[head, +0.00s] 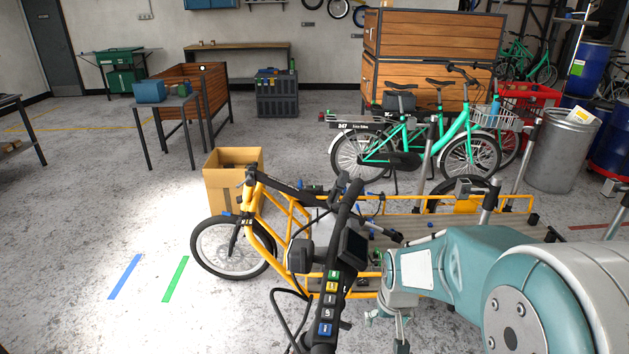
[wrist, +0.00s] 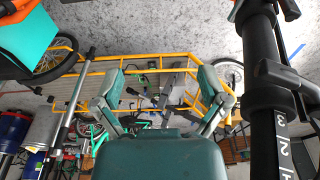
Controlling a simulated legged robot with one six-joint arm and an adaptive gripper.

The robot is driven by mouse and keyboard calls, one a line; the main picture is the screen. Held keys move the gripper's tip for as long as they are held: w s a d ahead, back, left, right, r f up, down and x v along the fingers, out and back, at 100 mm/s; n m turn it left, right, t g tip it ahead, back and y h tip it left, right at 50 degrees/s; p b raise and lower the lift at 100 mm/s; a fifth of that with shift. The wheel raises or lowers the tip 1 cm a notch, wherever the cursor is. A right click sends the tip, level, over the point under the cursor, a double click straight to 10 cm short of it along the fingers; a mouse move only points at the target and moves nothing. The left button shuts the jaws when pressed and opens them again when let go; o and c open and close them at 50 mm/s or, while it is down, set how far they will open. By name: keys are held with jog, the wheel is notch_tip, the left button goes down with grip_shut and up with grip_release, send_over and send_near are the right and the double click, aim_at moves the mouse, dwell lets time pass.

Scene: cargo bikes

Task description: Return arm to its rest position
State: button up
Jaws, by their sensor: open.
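My gripper (wrist: 165,80) is open in the wrist view, with its two teal fingers spread wide and nothing between them. The yellow cargo bike (head: 262,232) stands below and beyond it; its yellow frame also shows behind the fingers in the wrist view (wrist: 95,57). In the head view my teal and grey arm reaches in from the right, bent over the bike's cargo deck. The gripper end hangs low there, partly hidden by the arm. Whether the fingers touch the bike cannot be told.
A black handlebar stem (head: 330,295) with numbered stickers stands close left of my arm; it looms large at the wrist view's right (wrist: 268,80). A cardboard box (head: 233,190), teal bikes (head: 410,140) and a metal bin (head: 563,155) stand behind.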

jog(key=s+r+t, duration=0.3)
jog(key=s+r, duration=1.3)
jog(key=s, duration=0.2)
jog(key=shift+r+t, duration=0.3)
jog(key=shift+r, duration=0.1)
jog(key=shift+c, duration=0.3)
